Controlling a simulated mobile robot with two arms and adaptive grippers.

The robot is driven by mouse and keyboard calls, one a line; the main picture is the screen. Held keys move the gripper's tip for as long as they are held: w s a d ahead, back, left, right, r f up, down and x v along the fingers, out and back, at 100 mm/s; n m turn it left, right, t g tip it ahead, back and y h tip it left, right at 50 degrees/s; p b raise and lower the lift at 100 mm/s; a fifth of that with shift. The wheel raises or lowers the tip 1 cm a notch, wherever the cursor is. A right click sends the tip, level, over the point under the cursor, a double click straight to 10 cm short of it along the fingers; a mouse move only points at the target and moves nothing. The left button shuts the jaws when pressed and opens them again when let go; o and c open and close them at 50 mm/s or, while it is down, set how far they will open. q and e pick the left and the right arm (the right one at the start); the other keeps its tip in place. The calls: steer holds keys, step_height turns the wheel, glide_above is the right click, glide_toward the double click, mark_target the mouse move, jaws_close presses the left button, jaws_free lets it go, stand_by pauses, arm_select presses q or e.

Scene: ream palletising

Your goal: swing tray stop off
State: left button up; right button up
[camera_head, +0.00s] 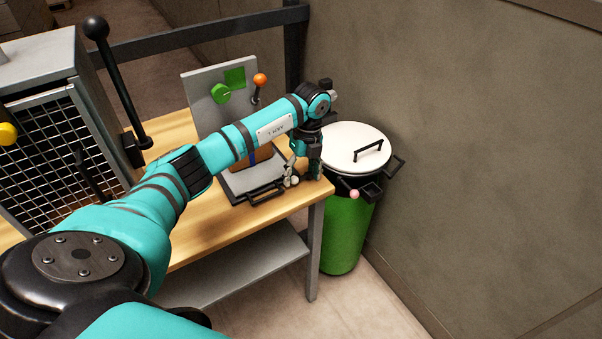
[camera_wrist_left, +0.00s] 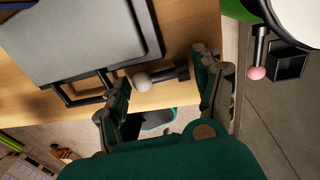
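The tray stop is a short black lever with a white ball knob (camera_wrist_left: 143,81). My right gripper is not in view.
A green bin (camera_head: 346,238) with a white lid (camera_head: 350,146) and a pink-knobbed latch (camera_head: 354,193) stands just right of the table. A grey upright panel (camera_head: 205,95) with an orange-knobbed lever (camera_head: 260,80) is behind the tray. A mesh-fronted cabinet (camera_head: 60,140) is left.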

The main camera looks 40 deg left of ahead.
arm_select(q)
steer(key=shift+r, duration=0.1)
step_height(320, 180, up, 12)
steer(key=w, duration=0.1)
steer(key=shift+w+d, duration=0.2)
steer(key=shift+d, duration=0.1)
